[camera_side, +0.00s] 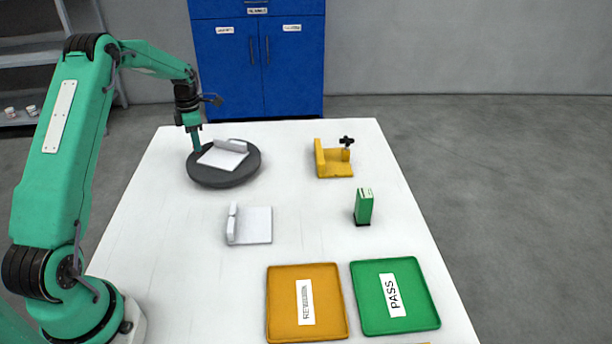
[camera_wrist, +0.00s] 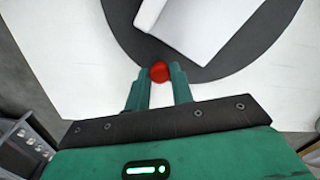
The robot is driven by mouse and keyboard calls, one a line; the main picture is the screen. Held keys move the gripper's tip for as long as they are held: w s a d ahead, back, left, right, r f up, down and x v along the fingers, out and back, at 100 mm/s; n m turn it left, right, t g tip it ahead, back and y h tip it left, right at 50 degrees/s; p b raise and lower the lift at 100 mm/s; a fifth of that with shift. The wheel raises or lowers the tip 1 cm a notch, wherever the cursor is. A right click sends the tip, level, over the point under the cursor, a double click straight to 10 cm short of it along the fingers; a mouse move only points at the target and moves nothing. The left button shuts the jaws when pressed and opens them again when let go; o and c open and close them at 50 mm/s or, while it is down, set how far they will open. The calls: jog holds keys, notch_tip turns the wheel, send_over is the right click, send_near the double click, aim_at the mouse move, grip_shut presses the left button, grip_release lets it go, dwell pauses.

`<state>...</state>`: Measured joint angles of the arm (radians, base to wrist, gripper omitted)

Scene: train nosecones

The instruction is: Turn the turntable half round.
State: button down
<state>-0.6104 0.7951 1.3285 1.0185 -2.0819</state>
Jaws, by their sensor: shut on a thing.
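The turntable (camera_side: 212,180) is a dark grey round disc at the back left of the white table. A white L-shaped piece (camera_side: 219,159), a flat plate with a raised wall along one edge, lies on it. My gripper (camera_side: 197,147) points down at the disc's back-left rim. In the wrist view the gripper's fingers (camera_wrist: 160,78) are shut on a small red knob (camera_wrist: 159,71) at the rim of the dark disc (camera_wrist: 122,36). The white piece (camera_wrist: 190,22) shows just beyond the knob. The knob is hidden in the side view.
Another white piece (camera_side: 256,225) lies mid-table. A yellow fixture with a black clamp (camera_side: 334,168) stands at the back right, a green block (camera_side: 363,207) in front of it. An orange tray (camera_side: 283,325) and a green PASS tray (camera_side: 370,322) are at the front.

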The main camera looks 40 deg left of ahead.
aim_at(193, 162)
jog(key=shift+s+d+r+n, duration=0.1)
jog(key=shift+s+d+n, duration=0.15)
jog(key=shift+s+n, duration=0.4)
jog(key=shift+s+d+n, duration=0.25)
jog(key=shift+s+n, duration=0.1)
jog(key=shift+n, duration=0.5)
jog(key=shift+s+d+n, duration=0.4)
jog(key=shift+s+n, duration=0.05)
jog(key=shift+n, duration=0.3)
jog(key=shift+s+d+n, duration=0.35)
jog(key=shift+s+n, duration=0.05)
jog(key=shift+n, duration=0.35)
jog(key=shift+s, duration=0.1)
jog(key=c, duration=1.2)
grip_release()
jog(key=shift+d, duration=0.1)
jog(key=shift+r, duration=0.1)
notch_tip(193, 162, up, 8)
jog(key=shift+f, duration=0.2)
